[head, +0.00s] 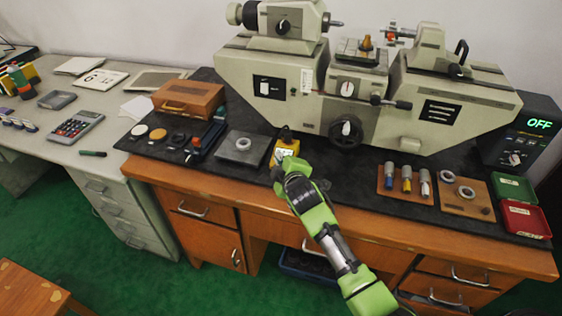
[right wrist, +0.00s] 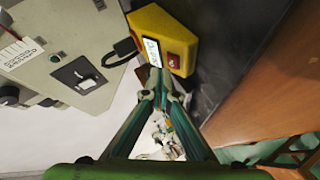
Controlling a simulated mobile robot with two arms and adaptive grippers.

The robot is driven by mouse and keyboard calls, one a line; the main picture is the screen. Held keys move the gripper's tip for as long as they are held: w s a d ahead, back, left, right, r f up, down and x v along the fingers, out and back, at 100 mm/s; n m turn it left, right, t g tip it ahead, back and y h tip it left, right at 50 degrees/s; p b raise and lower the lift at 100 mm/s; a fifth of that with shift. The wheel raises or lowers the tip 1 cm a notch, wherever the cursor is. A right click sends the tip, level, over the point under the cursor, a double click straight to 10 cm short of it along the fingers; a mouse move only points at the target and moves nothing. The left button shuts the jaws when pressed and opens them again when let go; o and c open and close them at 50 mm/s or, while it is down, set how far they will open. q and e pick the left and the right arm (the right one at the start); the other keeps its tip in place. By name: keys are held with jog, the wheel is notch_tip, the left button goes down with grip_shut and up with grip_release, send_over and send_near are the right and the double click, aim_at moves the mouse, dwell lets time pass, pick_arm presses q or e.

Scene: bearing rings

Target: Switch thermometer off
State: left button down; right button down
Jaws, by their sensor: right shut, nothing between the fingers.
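A yellow device (head: 285,146), which looks like the thermometer, stands near the front of the dark bench top in the head view. In the right wrist view the yellow device (right wrist: 165,22) has a pale display (right wrist: 152,52) with dark characters and a red switch (right wrist: 182,63). My right gripper (head: 279,163) is shut and empty, right in front of the device. In the right wrist view its fingertips (right wrist: 158,82) are close below the display and left of the switch; I cannot tell if they touch. My left gripper is not in view.
A large grey measuring machine (head: 365,90) stands behind. A black box (head: 520,140) with a green "OFF" readout is at the far right. A grey plate (head: 241,148) with a ring lies left of the device. A wooden box (head: 188,99) stands further left.

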jog(key=shift+f, duration=0.15)
jog(key=shift+w+f, duration=0.2)
jog(key=shift+f, duration=0.05)
jog(key=shift+d+f, duration=0.1)
dwell(0.7)
jog(key=shift+s+r+p, duration=0.25)
jog(key=shift+r+p, duration=0.3)
jog(key=shift+r+p, duration=0.45)
jog(key=shift+p, duration=0.1)
jog(key=r+p, duration=0.1)
jog(key=p, duration=0.1)
jog(key=s+r+p, duration=0.1)
jog(key=r, duration=0.1)
jog(key=s+a+r+p, duration=0.1)
jog(key=p, duration=0.1)
jog(key=shift+s+r+p, duration=0.25)
jog(key=shift+p, duration=0.1)
